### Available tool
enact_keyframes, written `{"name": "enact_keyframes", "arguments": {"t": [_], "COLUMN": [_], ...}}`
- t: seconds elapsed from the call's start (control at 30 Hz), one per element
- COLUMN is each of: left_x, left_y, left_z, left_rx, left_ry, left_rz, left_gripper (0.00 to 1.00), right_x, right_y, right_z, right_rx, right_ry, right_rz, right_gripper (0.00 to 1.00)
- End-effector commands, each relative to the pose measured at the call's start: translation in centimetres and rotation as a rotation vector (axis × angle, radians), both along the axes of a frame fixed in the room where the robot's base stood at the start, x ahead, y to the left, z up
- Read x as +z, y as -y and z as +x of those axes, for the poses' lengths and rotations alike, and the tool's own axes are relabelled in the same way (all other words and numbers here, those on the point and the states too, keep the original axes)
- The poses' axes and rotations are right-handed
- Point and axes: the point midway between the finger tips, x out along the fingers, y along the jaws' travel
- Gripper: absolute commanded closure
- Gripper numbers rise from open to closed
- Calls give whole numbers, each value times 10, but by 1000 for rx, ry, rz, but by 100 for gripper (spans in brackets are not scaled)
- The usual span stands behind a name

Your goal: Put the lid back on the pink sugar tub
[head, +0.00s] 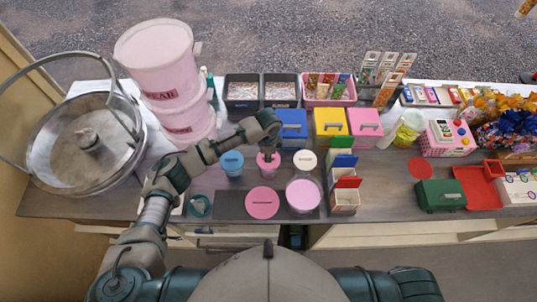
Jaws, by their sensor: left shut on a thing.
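An open tub of pink sugar (303,194) stands on the front of the counter, on the right of a dark mat (232,206). A round pink lid (262,203) with a dark bar across its top lies flat on the mat, just left of the tub and apart from it. My left gripper (267,149) is behind both, over a smaller pink tub (268,164). It is shut at the top of that smaller tub; the fingertips are small and partly hidden, so the exact contact is unclear. My right gripper is out of view.
A blue-lidded tub (232,163) and a cream-lidded tub (305,160) flank the smaller pink tub. A card rack (345,190) stands right of the open tub. Coloured boxes (330,122) line the back. A large metal bowl (57,165) and stacked pink buckets (160,65) fill the left.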

Motion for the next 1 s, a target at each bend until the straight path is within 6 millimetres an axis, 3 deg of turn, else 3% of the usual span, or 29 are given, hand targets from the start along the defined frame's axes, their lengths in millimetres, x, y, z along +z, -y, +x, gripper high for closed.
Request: {"name": "enact_keyframes", "arguments": {"t": [1.0], "left_x": [0], "left_y": [0], "left_z": [0], "left_rx": [0], "left_ry": [0], "left_rz": [0], "left_gripper": [100], "right_x": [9], "right_y": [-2], "right_z": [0], "right_rx": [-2], "right_ry": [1], "right_rz": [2], "right_gripper": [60]}}
